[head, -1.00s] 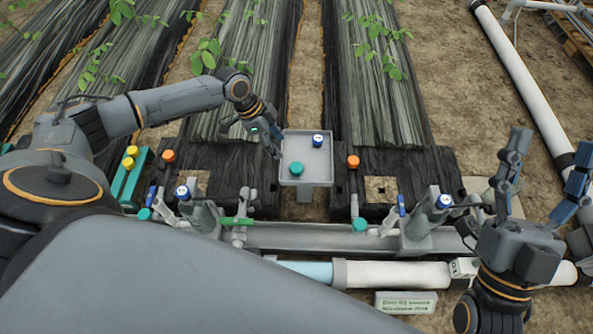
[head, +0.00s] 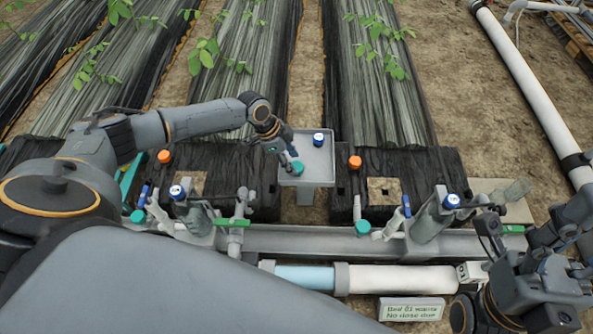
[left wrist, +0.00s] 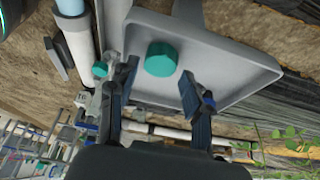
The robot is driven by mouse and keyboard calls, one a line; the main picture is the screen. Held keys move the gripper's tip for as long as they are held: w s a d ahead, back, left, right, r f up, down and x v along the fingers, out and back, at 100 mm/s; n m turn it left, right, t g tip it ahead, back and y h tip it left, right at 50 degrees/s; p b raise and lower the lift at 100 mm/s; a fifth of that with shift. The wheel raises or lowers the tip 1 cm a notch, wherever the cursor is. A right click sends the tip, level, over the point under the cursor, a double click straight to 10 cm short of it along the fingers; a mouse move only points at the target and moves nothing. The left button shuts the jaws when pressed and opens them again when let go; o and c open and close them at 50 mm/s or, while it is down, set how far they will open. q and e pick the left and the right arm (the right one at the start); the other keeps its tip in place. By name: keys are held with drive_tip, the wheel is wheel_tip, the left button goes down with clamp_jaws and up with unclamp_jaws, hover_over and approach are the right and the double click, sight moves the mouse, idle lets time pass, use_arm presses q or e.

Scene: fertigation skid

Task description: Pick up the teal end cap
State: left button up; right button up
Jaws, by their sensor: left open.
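The teal end cap (head: 297,168) sits in the grey tray (head: 318,180), toward its left side. In the left wrist view the teal end cap (left wrist: 161,59) lies just beyond the fingertips, between their lines, on the tray floor (left wrist: 225,70). My left gripper (head: 288,160) is open and empty, over the left part of the tray and close to the cap, partly covering it in the head view. My right gripper (head: 545,265) is at the lower right, far from the tray; its fingers are hard to make out.

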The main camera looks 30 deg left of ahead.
use_arm(q)
drive_tip(key=x, duration=0.2)
drive_tip(key=shift+f+b, duration=0.3)
drive_tip(key=shift+r, duration=0.1)
drive_tip(key=c, duration=0.6)
drive_tip(key=shift+r, duration=0.1)
